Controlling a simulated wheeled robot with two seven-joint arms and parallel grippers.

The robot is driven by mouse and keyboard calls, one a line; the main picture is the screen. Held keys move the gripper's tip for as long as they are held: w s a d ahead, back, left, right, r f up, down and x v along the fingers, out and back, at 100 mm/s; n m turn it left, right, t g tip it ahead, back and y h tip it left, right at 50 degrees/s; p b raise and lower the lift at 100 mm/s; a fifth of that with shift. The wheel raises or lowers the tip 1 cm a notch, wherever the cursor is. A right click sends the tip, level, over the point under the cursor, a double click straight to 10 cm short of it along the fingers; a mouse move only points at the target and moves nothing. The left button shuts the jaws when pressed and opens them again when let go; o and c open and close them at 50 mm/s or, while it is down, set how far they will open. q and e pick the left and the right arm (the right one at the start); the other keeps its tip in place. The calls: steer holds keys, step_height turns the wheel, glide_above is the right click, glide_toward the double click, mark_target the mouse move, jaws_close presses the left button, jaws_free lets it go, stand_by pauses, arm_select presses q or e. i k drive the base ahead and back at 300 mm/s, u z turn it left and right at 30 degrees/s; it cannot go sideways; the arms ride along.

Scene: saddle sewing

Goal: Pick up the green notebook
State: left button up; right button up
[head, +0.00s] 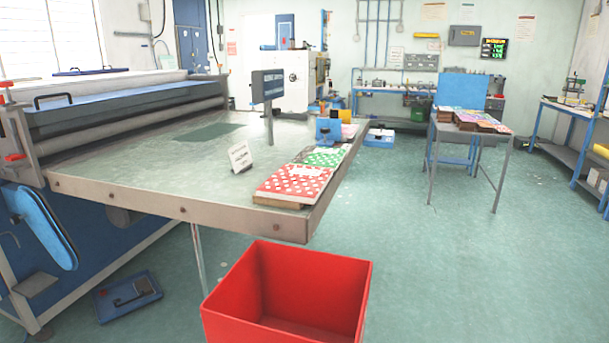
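A green notebook (324,157) with light marks on its cover lies on the right side of the large machine table (150,179). It sits just behind a red notebook with white dots (293,182), which lies nearer the table's front right corner. The red one covers or abuts the green one's near edge; I cannot tell which. Neither of my grippers shows in the head view.
A red open bin (284,252) stands on the floor below the table's front edge. A small white sign (240,157) stands left of the notebooks, and a blue object (328,131) behind them. A farther table (467,132) holds several notebooks.

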mark_target(311, 155)
steer(key=k, duration=1)
steer(key=z, duration=1.15)
steer(key=i, duration=4.25)
steer(key=u, duration=3.95)
